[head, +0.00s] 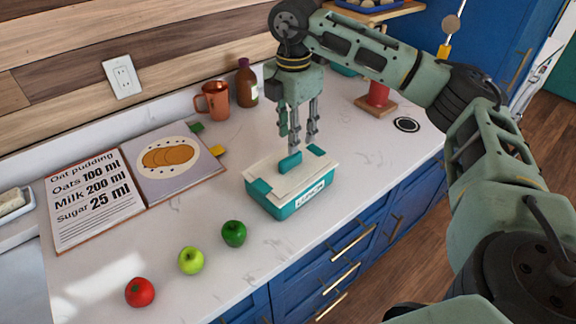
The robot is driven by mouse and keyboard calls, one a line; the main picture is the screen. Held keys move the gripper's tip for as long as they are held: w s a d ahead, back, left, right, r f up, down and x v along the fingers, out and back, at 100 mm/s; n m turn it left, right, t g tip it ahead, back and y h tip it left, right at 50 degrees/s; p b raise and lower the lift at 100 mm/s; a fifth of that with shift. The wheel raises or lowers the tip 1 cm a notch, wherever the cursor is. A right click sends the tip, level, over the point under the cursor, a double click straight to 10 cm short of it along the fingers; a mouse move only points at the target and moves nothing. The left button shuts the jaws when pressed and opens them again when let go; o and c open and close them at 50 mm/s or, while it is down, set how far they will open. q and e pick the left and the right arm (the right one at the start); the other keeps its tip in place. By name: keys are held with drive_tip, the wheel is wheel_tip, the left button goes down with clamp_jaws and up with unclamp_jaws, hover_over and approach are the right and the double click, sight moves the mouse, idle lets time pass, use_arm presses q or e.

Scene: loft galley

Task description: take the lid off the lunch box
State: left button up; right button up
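The lunch box (297,201) is teal with a label on its front and stands on the white counter. Its cream lid (280,179) sits on top, with teal clips at the sides and a teal handle (290,163) in the middle. My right gripper (298,148) points down just above the handle. Its fingers are apart and hold nothing that I can see; whether a fingertip touches the handle is unclear. My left gripper is out of view.
Red (140,292), light green (191,260) and dark green (234,233) apples lie left of the box. An open recipe book (163,165), copper mug (214,100) and brown bottle (247,82) are behind. The counter's front edge (352,219) is close to the box.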

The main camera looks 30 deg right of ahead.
sight(290, 157)
drive_tip(key=f+p, duration=0.1)
drive_tip(key=f, duration=0.2)
drive_tip(key=f+p, duration=0.1)
drive_tip(key=f, duration=0.2)
drive_tip(key=shift+a+f+p, duration=0.2)
drive_tip(key=shift+f+p, duration=0.05)
drive_tip(key=shift+p, duration=0.05)
drive_tip(key=shift+f, duration=0.3)
drive_tip(key=shift+c, duration=0.5)
clamp_jaws()
